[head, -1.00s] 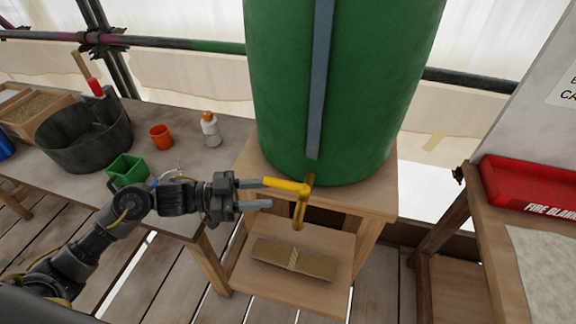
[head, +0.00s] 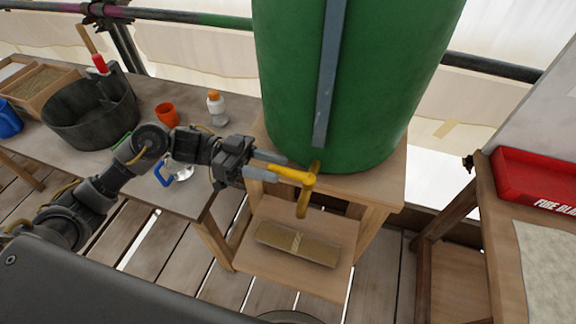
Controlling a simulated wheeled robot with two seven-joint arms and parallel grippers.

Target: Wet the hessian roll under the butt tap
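The hessian roll (head: 325,250), a flat tan bundle with a pale tie around its middle, lies on the lower shelf of the wooden stand, below the tap. The yellow butt tap (head: 303,200) projects from the base of the green water butt (head: 380,90), its spout pointing down and its lever reaching left. My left gripper (head: 283,169) is at the lever, its grey fingers apart, with the lever's left end between them. Whether either finger touches the lever I cannot tell. No water shows at the spout. My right gripper is out of view.
The left bench holds a black tub (head: 92,112), an orange cup (head: 167,115), a white bottle with an orange cap (head: 217,108) and a blue-handled item (head: 165,176). A red fire blanket box (head: 535,180) lies on the right table. Scaffold poles run behind.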

